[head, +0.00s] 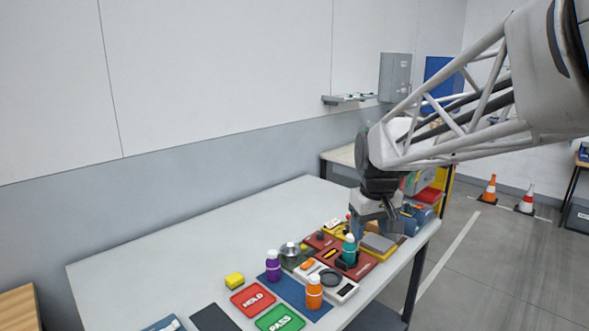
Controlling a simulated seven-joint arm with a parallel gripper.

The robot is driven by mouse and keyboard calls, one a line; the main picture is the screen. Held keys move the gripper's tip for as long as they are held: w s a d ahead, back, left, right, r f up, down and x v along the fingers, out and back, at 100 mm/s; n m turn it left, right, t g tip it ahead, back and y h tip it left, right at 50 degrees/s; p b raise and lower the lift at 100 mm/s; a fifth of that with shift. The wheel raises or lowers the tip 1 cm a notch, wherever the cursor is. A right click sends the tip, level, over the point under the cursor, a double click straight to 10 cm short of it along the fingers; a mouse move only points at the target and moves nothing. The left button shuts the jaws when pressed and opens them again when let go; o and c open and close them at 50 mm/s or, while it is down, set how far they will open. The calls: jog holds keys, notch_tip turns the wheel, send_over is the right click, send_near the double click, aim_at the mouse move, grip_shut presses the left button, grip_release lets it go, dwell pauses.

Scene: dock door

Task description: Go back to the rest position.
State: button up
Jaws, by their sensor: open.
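My gripper (374,218) points down at the far right end of the white table (170,255), above the cluster of small items there. Its jaws are open. The fingertips are small and partly lost among the items behind and below them, so I cannot tell whether they touch anything. A teal bottle (349,250) stands just left of and in front of the gripper on a dark red tray. My arm reaches in from the upper right.
Purple (272,266) and orange (314,293) bottles stand near a red HOLD card (253,300) and a green PASS card (280,319). A blue bin (417,216) is right of the gripper. The table's left part is clear.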

jog(key=s+d+f+m, duration=0.1)
jog(key=s+f, duration=0.1)
jog(key=s, duration=1.1)
jog(key=s+f+m+t, duration=0.1)
jog(key=s+f+m, duration=0.1)
jog(key=s, duration=1.1)
jog(key=shift+d+f+m, duration=0.3)
jog(key=shift+d+f, duration=0.1)
jog(key=shift+f, duration=0.1)
